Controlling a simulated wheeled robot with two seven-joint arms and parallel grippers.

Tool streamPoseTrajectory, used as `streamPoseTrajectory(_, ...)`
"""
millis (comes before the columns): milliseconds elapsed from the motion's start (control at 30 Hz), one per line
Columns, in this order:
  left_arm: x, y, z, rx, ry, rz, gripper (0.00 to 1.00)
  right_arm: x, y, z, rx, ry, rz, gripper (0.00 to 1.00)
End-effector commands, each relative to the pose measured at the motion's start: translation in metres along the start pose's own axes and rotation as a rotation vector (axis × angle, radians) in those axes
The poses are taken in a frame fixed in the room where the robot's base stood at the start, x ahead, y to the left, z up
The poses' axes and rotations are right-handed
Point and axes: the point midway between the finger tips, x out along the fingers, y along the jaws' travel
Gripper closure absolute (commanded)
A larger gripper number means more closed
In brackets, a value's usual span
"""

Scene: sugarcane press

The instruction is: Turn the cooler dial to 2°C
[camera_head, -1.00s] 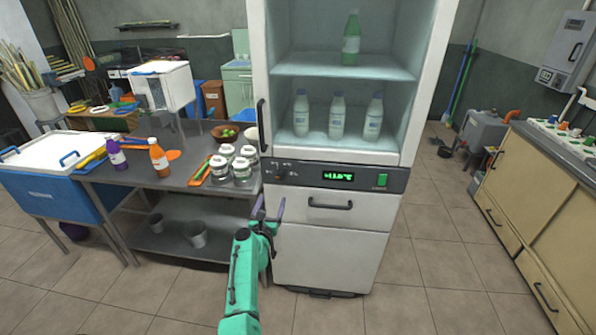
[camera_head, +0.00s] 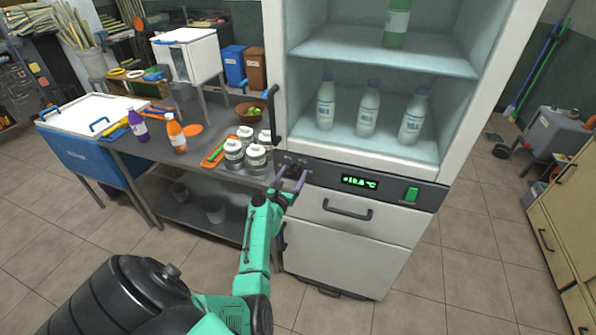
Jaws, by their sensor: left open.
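The white cooler (camera_head: 345,238) stands at the centre with an open-fronted upper part. Its dark control panel (camera_head: 330,180) carries a small knob, the cooler dial (camera_head: 291,170), at the left end. A green digital display (camera_head: 360,183) sits on the panel; its figures look like a value near 10 °C but are too small to read surely. My left gripper (camera_head: 291,179) is open, its two purple fingers pointing up at the dial, one on either side in the picture. Whether they touch it I cannot tell. My right gripper is not in view.
A green switch (camera_head: 411,195) is at the panel's right end. A dark door handle (camera_head: 275,115) rises just above and left of my gripper. A grey table (camera_head: 180,158) with lidded jars (camera_head: 256,159) stands close on the left. Bottles (camera_head: 367,108) stand inside the cooler.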

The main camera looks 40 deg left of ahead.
Motion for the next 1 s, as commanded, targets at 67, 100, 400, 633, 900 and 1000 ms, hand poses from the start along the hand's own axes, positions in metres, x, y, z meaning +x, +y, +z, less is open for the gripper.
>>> streamPoseTrajectory(67,0.0,0.0,0.0,0.0,0.0,0.0,0.21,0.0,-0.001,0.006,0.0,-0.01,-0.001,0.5)
streamPoseTrajectory(100,0.0,0.0,0.0,0.001,0.0,0.0,0.32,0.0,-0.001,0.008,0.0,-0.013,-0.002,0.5)
streamPoseTrajectory(400,0.0,0.0,0.0,0.002,0.0,0.001,1.0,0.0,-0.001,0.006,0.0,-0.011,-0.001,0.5)
streamPoseTrajectory(633,0.0,-0.001,-0.001,0.039,0.001,0.0,1.0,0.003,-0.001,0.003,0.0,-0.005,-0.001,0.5)
streamPoseTrajectory(900,0.001,-0.001,-0.002,0.187,-0.001,0.0,1.0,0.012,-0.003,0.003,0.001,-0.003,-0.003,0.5)
streamPoseTrajectory(1000,0.0,-0.002,-0.002,0.269,-0.001,0.0,1.0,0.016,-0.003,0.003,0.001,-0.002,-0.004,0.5)
